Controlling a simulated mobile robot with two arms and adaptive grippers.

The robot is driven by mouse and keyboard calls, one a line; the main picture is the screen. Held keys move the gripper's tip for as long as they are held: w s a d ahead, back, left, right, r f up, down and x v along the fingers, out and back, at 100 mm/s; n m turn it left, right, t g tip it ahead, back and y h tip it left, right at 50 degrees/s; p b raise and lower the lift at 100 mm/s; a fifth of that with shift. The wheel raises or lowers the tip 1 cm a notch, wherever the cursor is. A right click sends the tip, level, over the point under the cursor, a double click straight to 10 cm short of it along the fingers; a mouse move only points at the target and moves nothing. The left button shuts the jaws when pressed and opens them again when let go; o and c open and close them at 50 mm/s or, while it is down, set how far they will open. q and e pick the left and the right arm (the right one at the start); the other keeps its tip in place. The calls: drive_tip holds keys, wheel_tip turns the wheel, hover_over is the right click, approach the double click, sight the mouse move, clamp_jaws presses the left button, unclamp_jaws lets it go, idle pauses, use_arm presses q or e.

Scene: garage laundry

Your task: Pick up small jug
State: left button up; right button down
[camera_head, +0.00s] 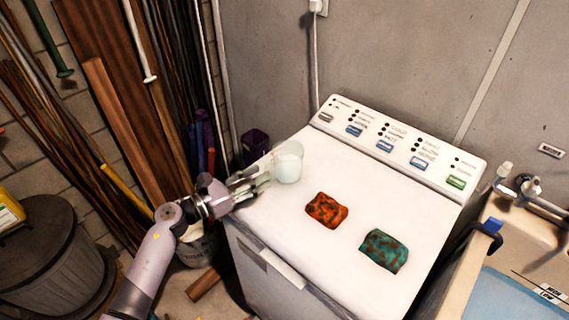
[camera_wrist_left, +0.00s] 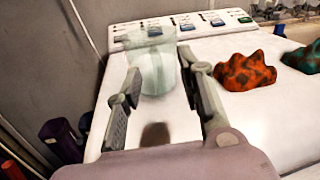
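The small jug (camera_head: 289,165) is a pale, translucent vessel standing upright on the left part of the white washing machine's top. It also shows in the left wrist view (camera_wrist_left: 155,66), straight ahead of the fingers. My left gripper (camera_head: 259,181) is just left of the jug in the head view. In the left wrist view its fingers (camera_wrist_left: 166,80) are spread apart, with the jug at and beyond the tips. Whether either finger touches the jug I cannot tell. My right gripper is not in view.
An orange and black lump (camera_head: 327,210) and a teal and brown lump (camera_head: 384,250) lie on the washing machine (camera_head: 335,265), right of the jug. Its control panel (camera_head: 400,145) rises behind. A dark purple container (camera_head: 255,145) stands beyond its left edge. A sink (camera_head: 510,250) is at right.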

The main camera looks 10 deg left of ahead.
sight(267, 169)
use_arm(q)
drive_tip(key=p+x, duration=0.1)
drive_tip(key=x, duration=0.2)
drive_tip(key=shift+w+r, duration=0.15)
drive_tip(key=shift+w, duration=0.2)
drive_tip(key=shift+w+d, duration=0.1)
drive_tip(key=shift+d, duration=0.1)
drive_tip(key=shift+c, duration=0.4)
clamp_jaws()
